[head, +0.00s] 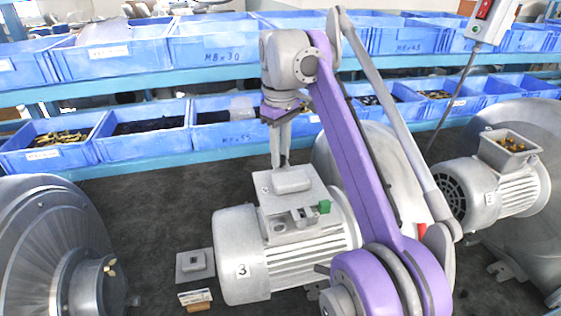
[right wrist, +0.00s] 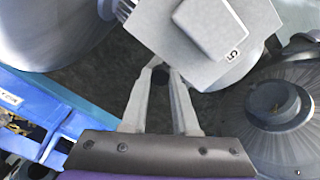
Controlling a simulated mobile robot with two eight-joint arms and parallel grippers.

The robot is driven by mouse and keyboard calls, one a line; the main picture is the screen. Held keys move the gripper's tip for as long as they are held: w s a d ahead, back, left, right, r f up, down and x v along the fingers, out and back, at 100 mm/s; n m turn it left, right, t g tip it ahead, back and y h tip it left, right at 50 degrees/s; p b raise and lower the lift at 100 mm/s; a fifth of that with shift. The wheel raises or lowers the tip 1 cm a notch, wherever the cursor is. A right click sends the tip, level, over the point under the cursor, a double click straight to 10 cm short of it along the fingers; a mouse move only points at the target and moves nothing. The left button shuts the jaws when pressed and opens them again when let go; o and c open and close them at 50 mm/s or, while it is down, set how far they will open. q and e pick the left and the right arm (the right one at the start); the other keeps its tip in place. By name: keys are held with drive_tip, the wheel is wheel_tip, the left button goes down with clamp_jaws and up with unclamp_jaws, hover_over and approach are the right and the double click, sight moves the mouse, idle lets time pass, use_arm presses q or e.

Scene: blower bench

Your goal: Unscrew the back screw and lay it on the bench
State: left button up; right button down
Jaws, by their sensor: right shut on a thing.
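The motor (head: 285,250), marked 3, lies on the dark bench, with a grey terminal box (head: 300,228) on top. A grey plate with a raised block (head: 290,181) sits over the back part of the box; it also shows in the right wrist view (right wrist: 205,35). My right gripper (head: 280,163) points down at the plate's back edge, its fingers nearly together. In the right wrist view a small dark thing (right wrist: 160,76), seemingly the back screw, shows between the fingertips. Whether it is still seated is hidden. My left gripper is out of view.
Large blower housings (head: 45,240) flank the motor. Blue bins (head: 145,145) line the back.

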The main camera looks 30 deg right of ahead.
drive_tip(key=n, duration=2.4)
drive_tip(key=c, duration=1)
unclamp_jaws()
drive_tip(key=shift+o, duration=0.2)
